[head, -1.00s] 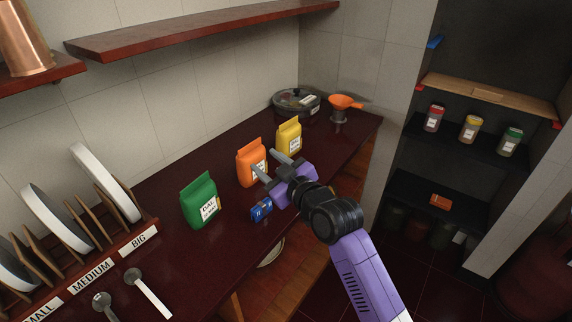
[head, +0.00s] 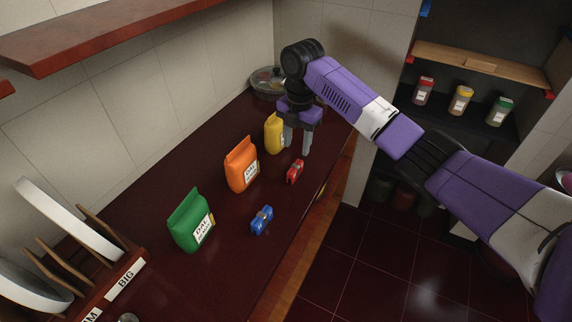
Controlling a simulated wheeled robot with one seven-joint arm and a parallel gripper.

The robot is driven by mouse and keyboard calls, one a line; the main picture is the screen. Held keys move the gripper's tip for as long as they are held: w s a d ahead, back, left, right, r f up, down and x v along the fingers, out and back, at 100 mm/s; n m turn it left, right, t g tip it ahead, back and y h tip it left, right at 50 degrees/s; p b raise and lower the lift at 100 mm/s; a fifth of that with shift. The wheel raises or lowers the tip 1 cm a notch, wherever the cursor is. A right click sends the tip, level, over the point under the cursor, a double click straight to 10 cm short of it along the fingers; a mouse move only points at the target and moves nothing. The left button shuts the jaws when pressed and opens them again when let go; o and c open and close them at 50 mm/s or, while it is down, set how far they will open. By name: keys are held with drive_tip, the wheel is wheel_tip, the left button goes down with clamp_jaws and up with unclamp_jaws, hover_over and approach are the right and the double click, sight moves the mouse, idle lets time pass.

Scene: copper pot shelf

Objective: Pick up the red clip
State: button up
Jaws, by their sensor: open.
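The red clip (head: 295,172) lies on the dark red counter (head: 200,270), to the right of the orange bag and in front of the yellow bag. My gripper (head: 296,150) points down over the counter just behind the red clip, its two grey fingers apart and empty. The fingertips look close to the clip, but I cannot tell their exact height above the counter. A blue clip (head: 262,220) lies nearer on the counter.
An orange bag (head: 241,165), a green bag (head: 190,220) and a partly hidden yellow bag (head: 273,134) stand left of the clips. A lidded pan (head: 266,82) is at the back. A plate rack (head: 105,290) stands at the near left. The counter's right edge is close to the clips.

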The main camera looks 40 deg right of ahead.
sight(298, 162)
drive_tip(key=shift+s+r+n, duration=0.15)
drive_tip(key=shift+s+n, duration=0.15)
drive_tip(key=shift+s, duration=0.25)
drive_tip(key=shift+a+f, duration=0.1)
drive_tip(key=shift+f, duration=0.1)
drive_tip(key=shift+f+p, duration=0.8)
drive_tip(key=shift+f, duration=3)
clamp_jaws()
